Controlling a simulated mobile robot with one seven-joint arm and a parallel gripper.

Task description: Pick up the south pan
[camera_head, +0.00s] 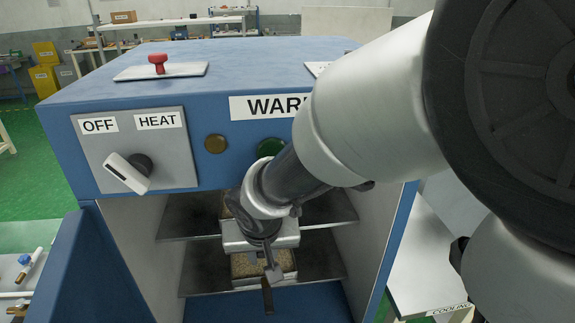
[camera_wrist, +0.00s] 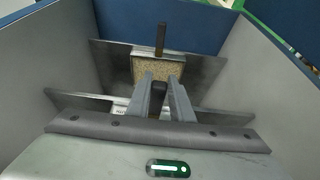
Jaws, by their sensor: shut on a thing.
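My gripper (camera_wrist: 159,98) is closed around a dark handle (camera_wrist: 159,87). In the head view my gripper (camera_head: 265,268) is in front of the heating cabinet's shelves. The handle seems to belong to the upper-shelf pan (camera_head: 228,204), largely hidden behind my wrist. A second pan (camera_head: 250,265), pale and filled with tan grains, sits on the lower shelf. It shows in the wrist view (camera_wrist: 158,68), its dark handle (camera_wrist: 161,38) free of my fingers. I cannot read which pan is the south one.
The blue cabinet (camera_head: 120,85) has an OFF/HEAT switch (camera_head: 128,172) and a red knob (camera_head: 158,62) on top. Grey side walls stand close on both sides of the shelves. A pale table (camera_head: 425,260) marked COOLING is at the right.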

